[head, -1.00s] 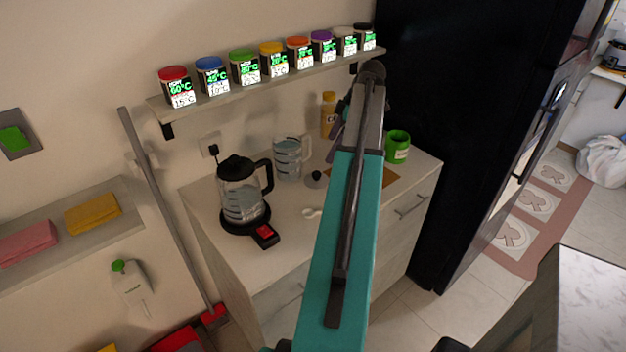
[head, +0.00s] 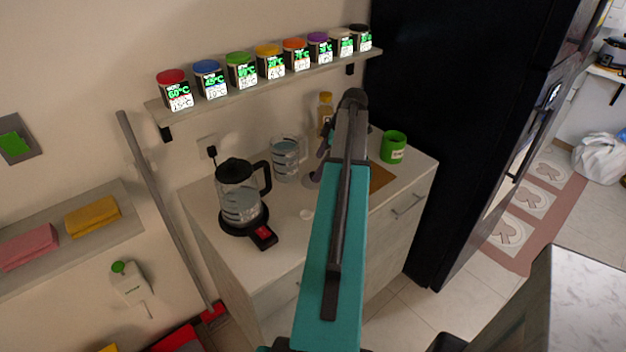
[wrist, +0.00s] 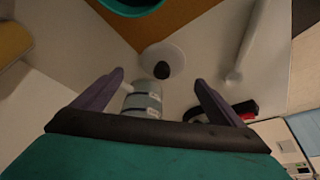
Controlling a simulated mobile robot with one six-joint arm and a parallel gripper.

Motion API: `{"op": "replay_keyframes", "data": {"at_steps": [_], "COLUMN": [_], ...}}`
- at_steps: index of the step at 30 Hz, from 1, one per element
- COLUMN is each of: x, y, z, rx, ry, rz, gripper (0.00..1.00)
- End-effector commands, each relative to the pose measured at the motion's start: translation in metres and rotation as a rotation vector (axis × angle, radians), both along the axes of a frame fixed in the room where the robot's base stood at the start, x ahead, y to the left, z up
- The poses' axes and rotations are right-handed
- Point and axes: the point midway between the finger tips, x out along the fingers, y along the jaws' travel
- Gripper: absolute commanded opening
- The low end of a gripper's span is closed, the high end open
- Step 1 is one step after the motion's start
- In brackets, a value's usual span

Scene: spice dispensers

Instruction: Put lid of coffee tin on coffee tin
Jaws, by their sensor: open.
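The green coffee tin (head: 393,147) stands at the right of the counter by the black fridge. Its green rim and dark open inside show at the top of the wrist view (wrist: 128,8). A round pale lid (wrist: 176,52) with a dark knob lies on the counter in the wrist view. It is the only loose lid I see; I cannot tell for sure that it belongs to the tin. In the head view my arm mostly hides it. My gripper (wrist: 158,78) is open and empty, with the knob between its fingertips in the picture; the height gap is unclear.
A glass jug (head: 287,160) and a coffee maker (head: 240,195) stand left of my arm. A yellow-capped bottle (head: 325,112) is behind it. A brown board (head: 381,177) lies before the tin. A white spoon (wrist: 247,40) lies near the lid. A spice shelf (head: 215,103) hangs above.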

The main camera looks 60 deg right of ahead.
Motion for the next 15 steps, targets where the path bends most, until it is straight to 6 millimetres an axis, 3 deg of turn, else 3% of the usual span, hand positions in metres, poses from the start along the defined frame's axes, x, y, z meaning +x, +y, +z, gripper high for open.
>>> {"op": "replay_keyframes", "data": {"at_steps": [15], "x": [0.0027], "y": [0.0018], "z": [-0.0064], "rx": [0.000], "ry": [0.000], "rz": [0.001], "gripper": [0.92]}}
